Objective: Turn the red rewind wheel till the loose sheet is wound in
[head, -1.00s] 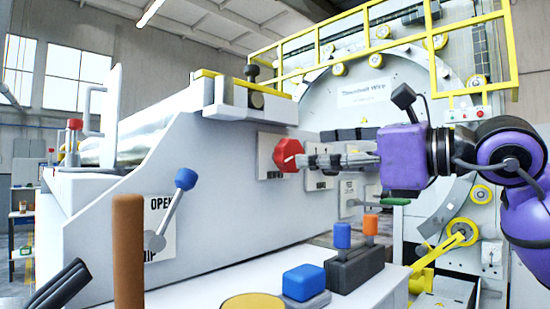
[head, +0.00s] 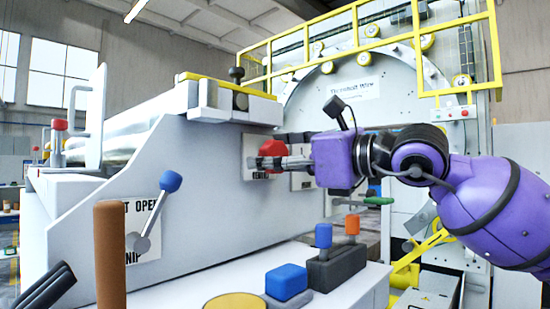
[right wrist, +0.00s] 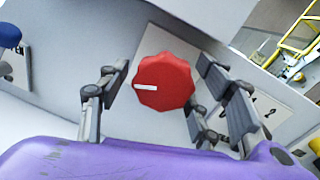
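The red wheel (head: 270,148) is a small faceted knob on a white plate on the machine's grey side wall. In the right wrist view the red wheel (right wrist: 163,82) faces me, its white pointer mark aimed left. My right gripper (head: 288,163) is at the wheel in the head view and partly covers it. In the wrist view my right gripper's fingers (right wrist: 160,95) are spread on both sides of the wheel, with a visible gap at each side. I cannot make out a loose sheet; a shiny silver roll (head: 125,128) lies at the upper left.
A brown post (head: 110,255), a blue-knobbed lever (head: 170,182) and a bench with a blue block (head: 286,280) and a blue and an orange switch (head: 352,224) stand in front. A yellow railing (head: 380,43) runs above.

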